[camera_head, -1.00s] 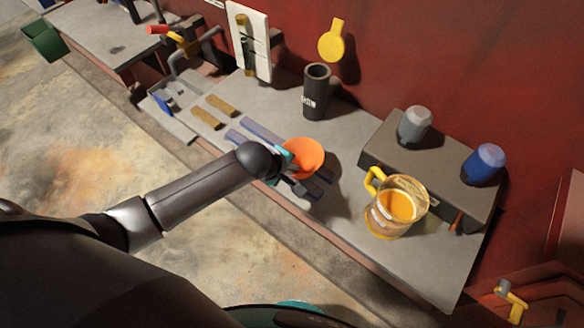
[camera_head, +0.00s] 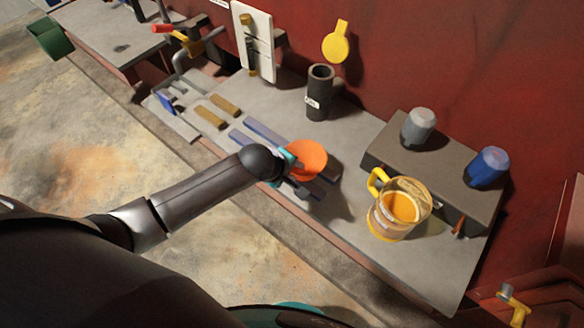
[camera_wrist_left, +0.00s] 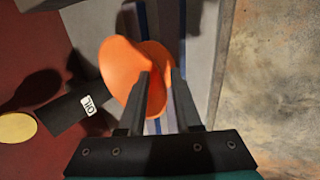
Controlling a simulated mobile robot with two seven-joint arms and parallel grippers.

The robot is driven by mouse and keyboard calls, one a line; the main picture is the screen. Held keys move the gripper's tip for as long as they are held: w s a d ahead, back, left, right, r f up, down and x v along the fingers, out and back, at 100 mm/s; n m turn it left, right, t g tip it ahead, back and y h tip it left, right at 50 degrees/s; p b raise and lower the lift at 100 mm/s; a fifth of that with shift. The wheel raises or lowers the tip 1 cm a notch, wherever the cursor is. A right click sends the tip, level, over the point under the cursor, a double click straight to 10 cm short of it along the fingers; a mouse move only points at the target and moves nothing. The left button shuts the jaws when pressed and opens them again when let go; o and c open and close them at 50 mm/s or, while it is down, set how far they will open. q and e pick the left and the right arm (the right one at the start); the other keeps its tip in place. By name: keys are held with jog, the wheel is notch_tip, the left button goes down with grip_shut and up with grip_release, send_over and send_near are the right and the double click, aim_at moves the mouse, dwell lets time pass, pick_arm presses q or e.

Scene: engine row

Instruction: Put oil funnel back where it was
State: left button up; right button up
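The orange oil funnel (camera_head: 308,159) is in my left gripper (camera_head: 288,164), over the grey bench, with its wide mouth tilted. In the left wrist view the funnel (camera_wrist_left: 124,72) sits at the fingertips of the left gripper (camera_wrist_left: 160,88), which appear closed on it. The fingers hide part of the funnel. A dark upright cylinder (camera_head: 319,93) with a white label stands on the bench behind the funnel, apart from it. In the left wrist view the label on this cylinder (camera_wrist_left: 68,114) reads OIL. My right gripper is not in view.
A glass jug (camera_head: 382,222) of amber liquid stands right of the funnel, before a dark block (camera_head: 440,176) with grey and blue caps. Blue strips (camera_head: 262,130) and tan-handled tools lie to the left. A yellow disc (camera_head: 336,46) hangs on the red wall.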

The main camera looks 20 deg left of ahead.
pick_arm(q)
jog(key=shift+r, duration=0.35)
jog(key=p+v, duration=0.3)
jog(key=v, duration=0.9)
jog(key=s+a+f+m+g+y, duration=0.1)
jog(key=s+a+f+m, duration=0.2)
jog(key=f, duration=0.7)
jog(key=s+a+f+m+g+y, duration=0.1)
jog(key=s+a+f+m, duration=0.25)
jog(key=f, duration=0.65)
jog(key=s+d+f+m+g, duration=0.1)
jog(key=s+f+m, duration=0.4)
jog(key=s, duration=0.7)
jog(key=s+d+f+m+g, duration=0.2)
jog(key=s+f+m, duration=0.3)
jog(key=s, duration=0.8)
notch_tip(320, 180, down, 3)
jog(key=shift+f, duration=0.2)
jog(key=shift+d, duration=0.1)
